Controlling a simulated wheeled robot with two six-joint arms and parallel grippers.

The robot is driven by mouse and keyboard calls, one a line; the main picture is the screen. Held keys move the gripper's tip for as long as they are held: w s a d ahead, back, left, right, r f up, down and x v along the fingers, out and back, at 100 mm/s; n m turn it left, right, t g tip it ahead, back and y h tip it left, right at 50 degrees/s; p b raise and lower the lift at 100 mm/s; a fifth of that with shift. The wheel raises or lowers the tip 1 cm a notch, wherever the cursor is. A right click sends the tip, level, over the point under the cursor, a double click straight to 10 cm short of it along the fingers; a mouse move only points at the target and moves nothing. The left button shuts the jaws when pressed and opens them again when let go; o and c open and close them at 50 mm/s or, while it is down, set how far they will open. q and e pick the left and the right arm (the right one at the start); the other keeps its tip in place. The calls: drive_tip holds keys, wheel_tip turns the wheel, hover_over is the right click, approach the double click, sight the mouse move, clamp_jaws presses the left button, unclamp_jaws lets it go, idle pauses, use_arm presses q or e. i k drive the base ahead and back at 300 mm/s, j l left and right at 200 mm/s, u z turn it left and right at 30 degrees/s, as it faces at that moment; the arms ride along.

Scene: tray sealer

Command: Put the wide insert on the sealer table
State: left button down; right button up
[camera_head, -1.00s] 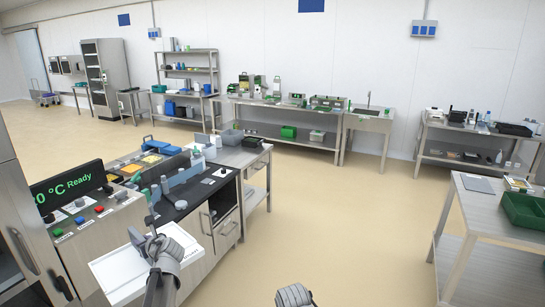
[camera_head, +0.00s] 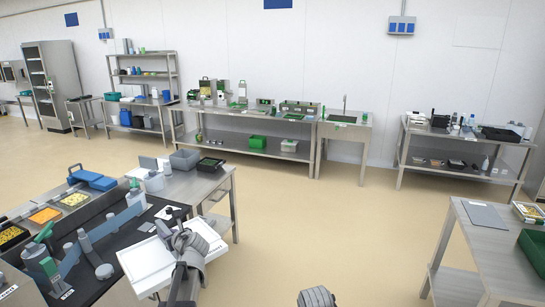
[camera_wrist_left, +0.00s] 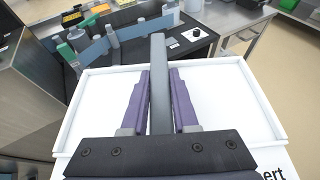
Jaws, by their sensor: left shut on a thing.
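The wide insert (camera_head: 140,265) is a flat white plate with a raised rim, a dark upright grip bar and a label partly cut off. It shows at lower left in the head view and fills the left wrist view (camera_wrist_left: 225,95). My left gripper (camera_head: 166,230) is shut on the grip bar, and its purple fingers (camera_wrist_left: 160,100) press the bar from both sides. The insert is held close beside the black-topped bench. A grey part of my right arm shows at the bottom edge of the head view; its fingers cannot be made out. I cannot identify the sealer table.
The black-topped bench (camera_head: 107,240) holds grey and green fittings and food pans (camera_head: 44,215). A steel table (camera_head: 185,186) adjoins it. Another steel table (camera_head: 485,240) stands at right with a green crate (camera_head: 534,250). The floor between (camera_head: 330,225) is clear.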

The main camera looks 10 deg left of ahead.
sight(193, 183)
drive_tip(key=i, duration=1.5)
drive_tip(key=i+u, duration=0.15)
drive_tip(key=i, duration=0.35)
drive_tip(key=i+l+u, duration=0.15)
drive_tip(key=i, duration=0.35)
drive_tip(key=i+l+u, duration=0.15)
drive_tip(key=i, duration=0.35)
drive_tip(key=i+l+u, duration=0.45)
drive_tip(key=i, duration=0.2)
